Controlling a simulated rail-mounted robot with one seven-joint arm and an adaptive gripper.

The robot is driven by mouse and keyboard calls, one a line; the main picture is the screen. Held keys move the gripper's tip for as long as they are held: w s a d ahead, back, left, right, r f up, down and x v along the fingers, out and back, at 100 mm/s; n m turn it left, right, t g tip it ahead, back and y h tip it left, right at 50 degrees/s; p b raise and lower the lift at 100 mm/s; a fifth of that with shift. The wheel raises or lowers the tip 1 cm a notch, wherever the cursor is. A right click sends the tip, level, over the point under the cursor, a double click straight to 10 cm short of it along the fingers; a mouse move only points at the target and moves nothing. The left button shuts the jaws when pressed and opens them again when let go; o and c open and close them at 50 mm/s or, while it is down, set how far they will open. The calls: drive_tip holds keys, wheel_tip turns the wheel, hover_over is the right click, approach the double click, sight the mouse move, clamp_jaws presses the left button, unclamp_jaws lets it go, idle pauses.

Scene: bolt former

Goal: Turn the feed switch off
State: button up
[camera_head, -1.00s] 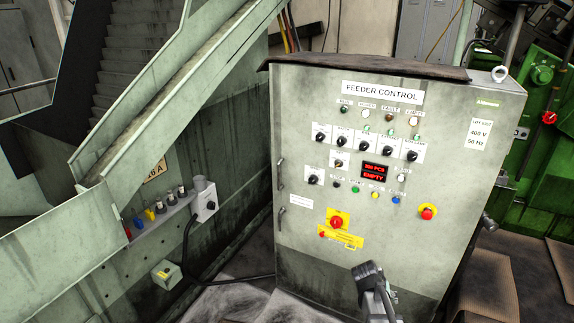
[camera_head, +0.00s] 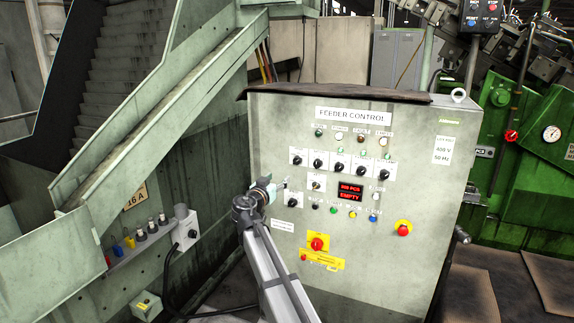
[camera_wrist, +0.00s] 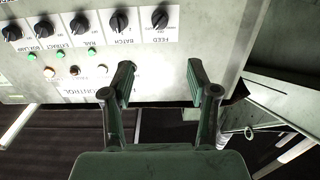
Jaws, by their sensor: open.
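The feed switch (camera_wrist: 160,18) is a black rotary knob on a white plate labelled FEED. The wrist view shows it upside down at the top edge, right of the BATCH knob (camera_wrist: 119,21). In the head view the feed switch (camera_head: 297,160) is the leftmost knob of the upper row on the grey feeder control cabinet (camera_head: 395,270). Its exact setting is too small to tell. My gripper (camera_wrist: 162,82) is open and empty, its two fingers apart in front of the panel. In the head view my gripper (camera_head: 284,184) is just below and left of the feed switch, not visibly touching it.
More knobs share the row. Below are a red display (camera_head: 350,191) reading EMPTY, coloured buttons, a red emergency button (camera_head: 403,228) and a red-on-yellow main switch (camera_head: 317,243). A green stair-side conveyor frame (camera_head: 160,110) stands close on the left.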

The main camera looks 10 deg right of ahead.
sight(296, 162)
drive_tip(key=p+x, duration=0.4)
drive_tip(key=x, duration=1.3)
drive_tip(key=shift+w+d, duration=0.1)
clamp_jaws()
